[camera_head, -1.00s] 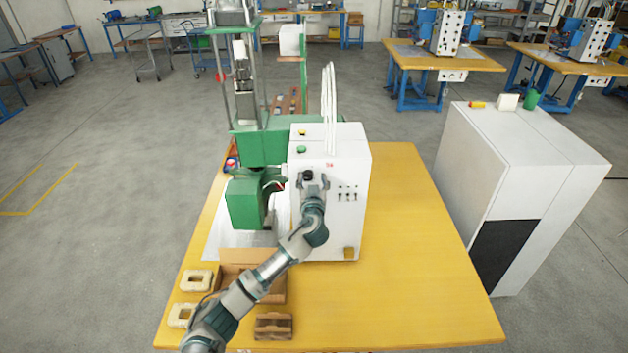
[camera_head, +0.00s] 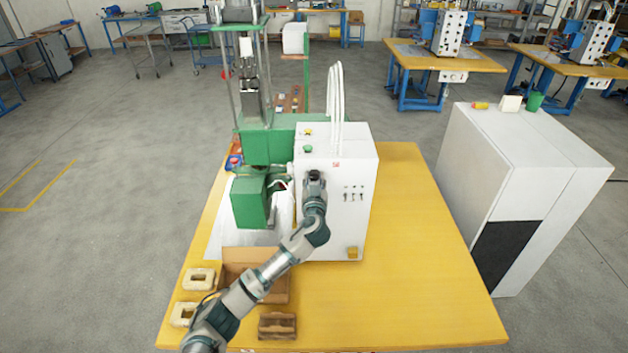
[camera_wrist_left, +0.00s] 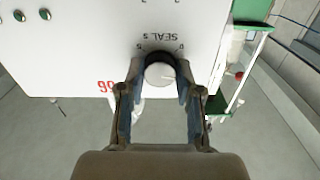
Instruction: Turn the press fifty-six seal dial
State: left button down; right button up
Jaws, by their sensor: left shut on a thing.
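The press is a white cabinet (camera_head: 355,215) with a red number 56 on its front face, joined to a green press frame (camera_head: 268,145). In the left wrist view, the seal dial (camera_wrist_left: 160,75) is a round pale knob with a dark rim on the white panel, under a "SEAL s" label. My left gripper (camera_wrist_left: 159,84) has one finger on each side of the dial and is shut on it. In the head view my left gripper (camera_head: 315,182) is against the upper left of the cabinet front and hides the dial. My right gripper is not in view.
Small switches (camera_head: 354,193) sit right of my gripper. A brown tray (camera_head: 283,285) and cream blocks (camera_head: 199,279) lie at the table's front left. The yellow table (camera_head: 430,270) is clear on the right.

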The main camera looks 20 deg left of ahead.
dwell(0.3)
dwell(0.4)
pick_arm(q)
jog(key=c, duration=0.8)
grip_release()
jog(key=v, duration=1.2)
